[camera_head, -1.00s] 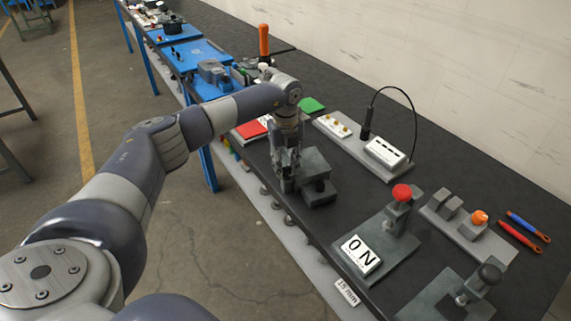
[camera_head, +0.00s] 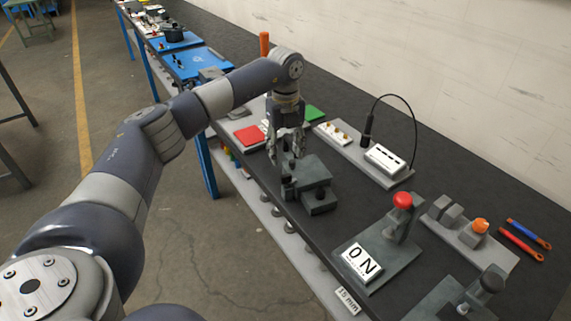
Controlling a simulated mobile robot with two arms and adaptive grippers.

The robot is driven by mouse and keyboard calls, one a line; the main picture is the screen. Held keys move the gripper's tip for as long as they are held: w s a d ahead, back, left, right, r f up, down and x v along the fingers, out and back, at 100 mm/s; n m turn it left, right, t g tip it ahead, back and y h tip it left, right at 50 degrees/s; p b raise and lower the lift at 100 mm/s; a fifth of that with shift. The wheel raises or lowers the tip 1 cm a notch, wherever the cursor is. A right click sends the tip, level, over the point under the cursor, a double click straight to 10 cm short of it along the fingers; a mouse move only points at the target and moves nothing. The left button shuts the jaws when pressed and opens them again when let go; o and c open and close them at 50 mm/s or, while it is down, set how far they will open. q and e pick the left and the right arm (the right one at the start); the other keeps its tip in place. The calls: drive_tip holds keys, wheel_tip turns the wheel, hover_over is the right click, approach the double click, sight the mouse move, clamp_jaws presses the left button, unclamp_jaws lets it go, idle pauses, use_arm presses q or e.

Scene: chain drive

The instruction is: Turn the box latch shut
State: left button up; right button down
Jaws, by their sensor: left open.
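A dark grey box-like fixture (camera_head: 312,173) stands on the black bench top near its front edge. A small dark upright part (camera_head: 288,187) sits at its front left; I cannot tell for certain whether it is the latch. My left gripper (camera_head: 286,160) points down above the back left of the fixture. Its fingers are apart with nothing seen between them. Whether a fingertip touches the fixture cannot be told. My right gripper is not in view.
A red-knobbed fixture (camera_head: 402,201) with an ON plate (camera_head: 361,262) stands to the right. A panel with a black cable (camera_head: 385,159) is behind. Bare bench (camera_head: 345,205) lies between the fixtures.

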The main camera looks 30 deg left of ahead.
use_arm(q)
wheel_tip(320, 180, up, 4)
idle(0.7)
